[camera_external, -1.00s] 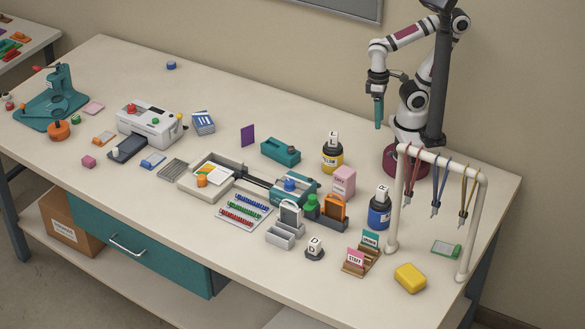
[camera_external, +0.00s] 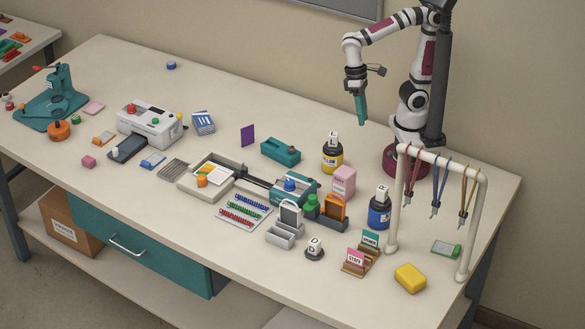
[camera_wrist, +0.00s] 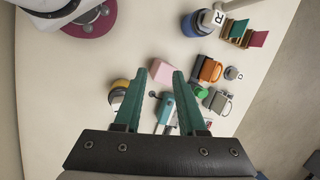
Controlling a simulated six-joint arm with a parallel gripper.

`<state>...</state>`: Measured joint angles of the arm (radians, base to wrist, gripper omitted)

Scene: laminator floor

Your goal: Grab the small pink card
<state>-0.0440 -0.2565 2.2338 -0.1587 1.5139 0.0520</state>
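Another pink card, lettered STAFF (camera_external: 354,258), stands in a wooden holder near the front right; a pinkish-red card (camera_wrist: 259,39) shows in a holder in the wrist view. My gripper (camera_external: 362,122) hangs in the air over the back right of the table, far from the flat pink card. In the wrist view its teal fingers (camera_wrist: 158,77) are apart with nothing between them. The flat pink card is not in the wrist view.
A lanyard rack (camera_external: 393,205) stands right. The back table strip is mostly clear.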

